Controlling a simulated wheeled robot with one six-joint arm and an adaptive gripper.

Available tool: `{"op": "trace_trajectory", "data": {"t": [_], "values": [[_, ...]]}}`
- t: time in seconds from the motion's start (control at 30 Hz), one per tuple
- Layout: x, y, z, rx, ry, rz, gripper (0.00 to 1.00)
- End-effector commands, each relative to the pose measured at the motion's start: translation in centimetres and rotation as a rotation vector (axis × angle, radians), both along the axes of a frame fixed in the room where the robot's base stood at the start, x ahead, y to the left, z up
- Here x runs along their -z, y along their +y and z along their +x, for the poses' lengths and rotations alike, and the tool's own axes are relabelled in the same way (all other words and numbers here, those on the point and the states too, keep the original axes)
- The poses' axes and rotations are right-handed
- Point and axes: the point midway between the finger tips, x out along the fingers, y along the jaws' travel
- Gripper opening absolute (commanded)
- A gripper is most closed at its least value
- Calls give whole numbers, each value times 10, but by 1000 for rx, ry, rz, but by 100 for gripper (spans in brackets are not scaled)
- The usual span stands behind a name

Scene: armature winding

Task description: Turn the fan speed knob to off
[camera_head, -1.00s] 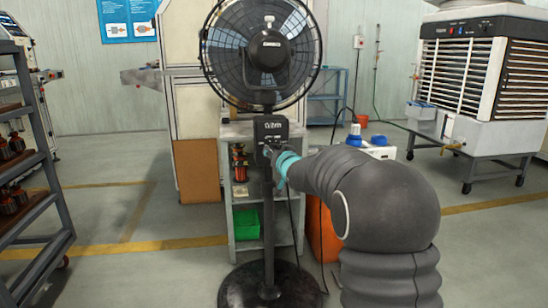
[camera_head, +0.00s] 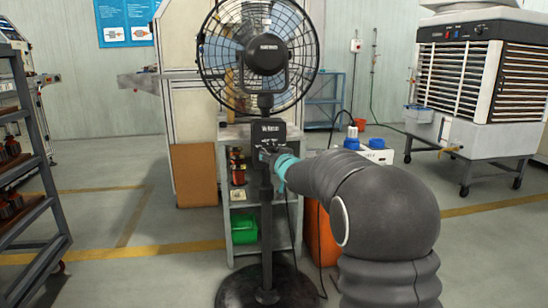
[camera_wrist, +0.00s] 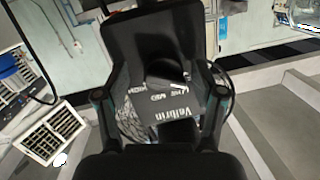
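The black pedestal fan (camera_head: 266,55) stands ahead of me on a round base. Its control box (camera_head: 290,131) is on the pole below the fan head. My gripper (camera_head: 264,155) is at the front of this box, reaching in from the right. In the wrist view the box (camera_wrist: 150,32) fills the middle, with its white lettering upside down. A dark rounded knob (camera_wrist: 165,74) is on its face beside small speed labels. My gripper (camera_wrist: 160,97) is open, with its fingertips wide apart on either side of the knob and lettering. The knob's setting cannot be read.
A grey shelf unit (camera_head: 227,190) with a green bin (camera_head: 244,228) stands just behind the fan. An orange container (camera_head: 324,235) is beside it. A dark rack (camera_head: 37,170) is at the left and an air cooler (camera_head: 480,85) at the right.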

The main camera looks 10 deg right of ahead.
Motion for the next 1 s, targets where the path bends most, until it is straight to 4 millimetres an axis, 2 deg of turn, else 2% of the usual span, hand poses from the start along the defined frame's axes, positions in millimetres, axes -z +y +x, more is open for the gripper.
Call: {"op": "trace_trajectory", "data": {"t": [0.27, 0.37, 0.8, 1.0], "values": [[-3, 0, -7, -1, -3, 1, 69], [-5, -2, -20, 0, -4, 0, 69], [-11, -13, -97, 2, -2, -1, 69], [-12, -15, -115, 2, -2, 1, 69]]}}
